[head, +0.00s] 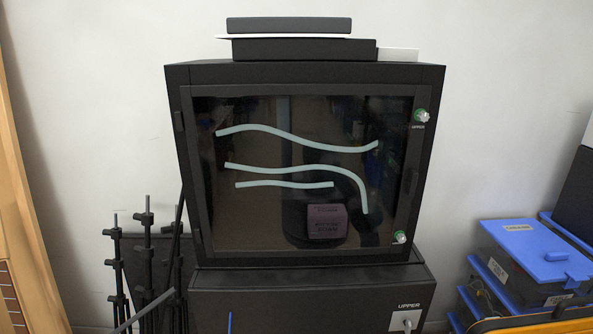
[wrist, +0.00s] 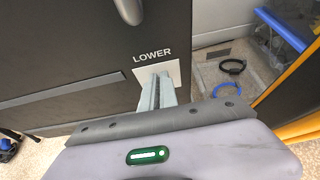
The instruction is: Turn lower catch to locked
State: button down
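The lower catch's white plate (wrist: 171,70), under the word LOWER, is on a dark front panel in the wrist view. My gripper (wrist: 157,80) reaches up to this plate. Its two pale grey fingers are close together, with a narrow dark gap between them. They cover the middle of the plate, so the catch's knob and its angle are hidden. I cannot tell whether the fingers touch or hold it. In the head view, the upper catch (head: 407,320) is on a white plate marked UPPER, at the bottom edge. My gripper is not visible there.
A black cabinet with a glass door (head: 270,210) stands on the dark unit (head: 290,297). Blue-lidded boxes (head: 520,250) stand at right, black stands (head: 147,250) at left. A black ring (wrist: 231,66) lies right of the panel.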

jog(key=shift+r, duration=0.15)
jog(key=s+p, duration=0.1)
jog(key=s, duration=0.2)
jog(key=s+p, duration=0.1)
jog(key=s, duration=0.2)
jog(key=shift+d+r, duration=0.1)
jog(key=shift+r, duration=0.1)
jog(key=w+a+b, duration=0.1)
jog(key=w+b, duration=0.1)
jog(key=w, duration=0.4)
dwell(0.5)
jog(key=shift+f, duration=0.35)
dwell(0.6)
